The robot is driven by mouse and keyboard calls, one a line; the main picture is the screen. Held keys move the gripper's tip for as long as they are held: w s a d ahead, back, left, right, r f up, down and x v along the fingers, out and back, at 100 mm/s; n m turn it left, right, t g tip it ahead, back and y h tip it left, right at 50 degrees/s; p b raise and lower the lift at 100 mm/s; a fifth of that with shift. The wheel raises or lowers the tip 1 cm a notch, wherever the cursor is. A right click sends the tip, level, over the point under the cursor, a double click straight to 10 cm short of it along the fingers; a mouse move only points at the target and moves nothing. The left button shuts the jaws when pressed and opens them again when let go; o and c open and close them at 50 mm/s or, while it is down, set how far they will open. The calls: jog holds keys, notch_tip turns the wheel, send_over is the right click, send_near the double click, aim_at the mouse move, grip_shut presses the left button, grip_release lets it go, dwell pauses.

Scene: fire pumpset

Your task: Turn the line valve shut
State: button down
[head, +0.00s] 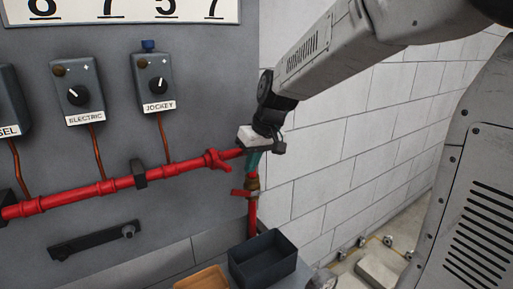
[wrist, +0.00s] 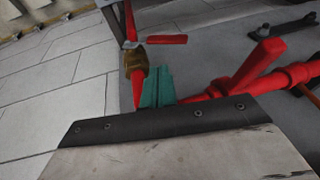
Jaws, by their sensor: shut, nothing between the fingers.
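A brass valve (head: 252,184) sits on the vertical red pipe at the right end of the red line, with a red lever (head: 240,193) sticking out to the left, across the pipe. In the wrist view the brass body (wrist: 136,62) and the red lever (wrist: 167,39) show just beyond my fingertips. My gripper (head: 252,172), with teal fingers, points down just above the valve. In the wrist view its fingers (wrist: 153,70) are together and empty, beside the brass body and apart from the lever. The pipe bend behind my gripper is partly hidden.
The red pipe (head: 80,195) runs along the grey panel, with an angled red stub (head: 218,160) left of my gripper. Control boxes (head: 155,82) hang above. A dark bin (head: 263,260) and a wooden tray (head: 203,279) stand below. A block wall (head: 380,130) is at right.

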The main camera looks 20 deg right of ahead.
aim_at(247, 193)
jog(key=f, duration=0.1)
jog(key=a+f, duration=0.1)
jog(key=f, duration=0.1)
jog(key=a+f, duration=0.1)
jog(key=shift+f, duration=0.2)
jog(key=shift+a+f, duration=0.3)
jog(key=shift+a, duration=0.1)
